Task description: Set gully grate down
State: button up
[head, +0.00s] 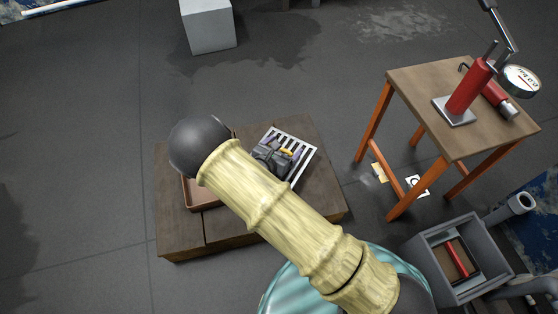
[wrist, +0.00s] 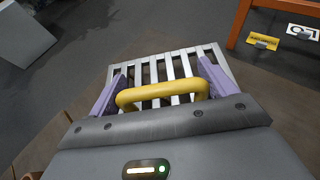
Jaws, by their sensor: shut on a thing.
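The gully grate (head: 303,153) is a pale slatted metal panel over the right part of the low wooden platform (head: 225,228). In the wrist view the grate (wrist: 178,68) lies just beyond my fingers, with a yellow handle (wrist: 160,93) across the front. My gripper (head: 286,154) is shut on the grate by this handle; its purple fingers (wrist: 160,86) stand at either end of the handle. I cannot tell whether the grate touches the platform. My arm hides part of the platform and the grate's near side.
A brown tray (head: 187,193) sits on the platform's left part, mostly behind my arm. A wooden table (head: 425,80) with a red hand pump (head: 469,88) stands at right. A grey bin (head: 425,255) is at lower right, a pale block (head: 208,27) at the back.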

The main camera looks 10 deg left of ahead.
jog(key=shift+f, duration=0.4)
notch_tip(320, 180, down, 4)
jog(key=b, duration=0.3)
jog(key=shift+r, duration=0.1)
jog(key=o, duration=1.2)
